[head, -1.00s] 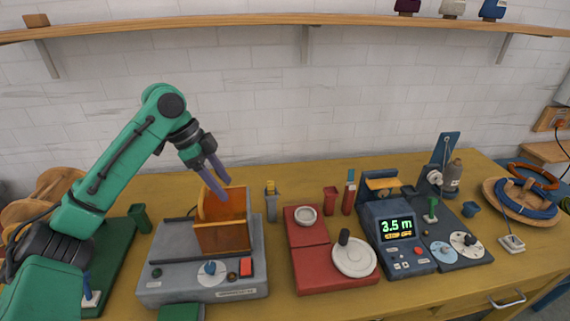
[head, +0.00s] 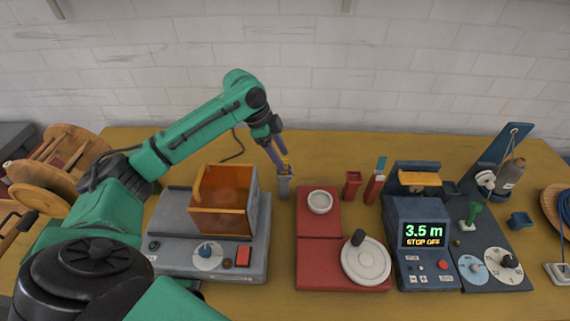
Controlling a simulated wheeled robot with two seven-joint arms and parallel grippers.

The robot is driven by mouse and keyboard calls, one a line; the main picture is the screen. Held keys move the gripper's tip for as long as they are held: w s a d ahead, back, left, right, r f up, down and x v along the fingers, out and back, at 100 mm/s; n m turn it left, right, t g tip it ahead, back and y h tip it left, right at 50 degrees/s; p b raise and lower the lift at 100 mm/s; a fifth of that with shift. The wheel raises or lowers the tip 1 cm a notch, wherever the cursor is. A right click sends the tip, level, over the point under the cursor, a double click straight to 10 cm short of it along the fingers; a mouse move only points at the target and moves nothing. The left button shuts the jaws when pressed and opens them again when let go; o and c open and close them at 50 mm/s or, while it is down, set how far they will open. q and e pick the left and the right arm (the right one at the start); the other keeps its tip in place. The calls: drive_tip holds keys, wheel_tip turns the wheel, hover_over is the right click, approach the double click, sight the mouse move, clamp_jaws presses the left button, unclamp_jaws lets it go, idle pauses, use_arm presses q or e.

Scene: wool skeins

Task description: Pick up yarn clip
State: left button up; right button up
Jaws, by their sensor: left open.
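A small grey holder (head: 284,187) stands on the table, right of the orange box. A yellow piece, which looks like the yarn clip (head: 286,168), shows at its top, partly hidden by my fingers. My left gripper (head: 280,166) points down from above with its purple fingers apart, right at the top of the holder. I cannot tell whether the fingers touch the clip. My right gripper is not in view.
An orange open box (head: 223,200) sits on a grey machine (head: 170,236) to the left.

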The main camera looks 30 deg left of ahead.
sight(284, 161)
use_arm(q)
drive_tip(key=shift+s+x, duration=0.2)
drive_tip(key=shift+x, duration=1.3)
clamp_jaws()
drive_tip(key=shift+w+r, duration=0.1)
drive_tip(key=shift+r, duration=0.05)
